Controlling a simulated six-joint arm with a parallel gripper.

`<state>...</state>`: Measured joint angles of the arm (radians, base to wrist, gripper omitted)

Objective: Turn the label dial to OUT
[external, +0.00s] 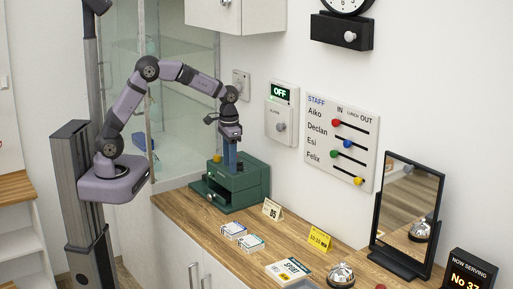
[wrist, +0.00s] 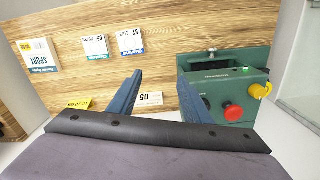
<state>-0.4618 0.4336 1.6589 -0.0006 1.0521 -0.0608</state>
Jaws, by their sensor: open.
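I can make out no dial lettered "label". A green box (external: 250,187) stands at the far end of the wooden counter; it also shows in the wrist view (wrist: 245,64). It has a yellow knob (wrist: 260,91) and a red button (wrist: 232,112). A darker round part beside the button is partly hidden by my finger. The word OUT is readable on the white staff board (external: 362,150) on the wall. My gripper (external: 232,168) points down over the green box, open, with nothing seen between its blue fingers (wrist: 160,75). Whether it touches the box is unclear.
A wall box with a pale knob (external: 281,127) hangs below a lit OFF sign (external: 280,93). Cards (external: 249,242), a yellow tent card (external: 319,238), a bell (external: 340,274) and a mirror (external: 408,210) stand along the counter. A glass cabinet (external: 185,95) is close behind my arm.

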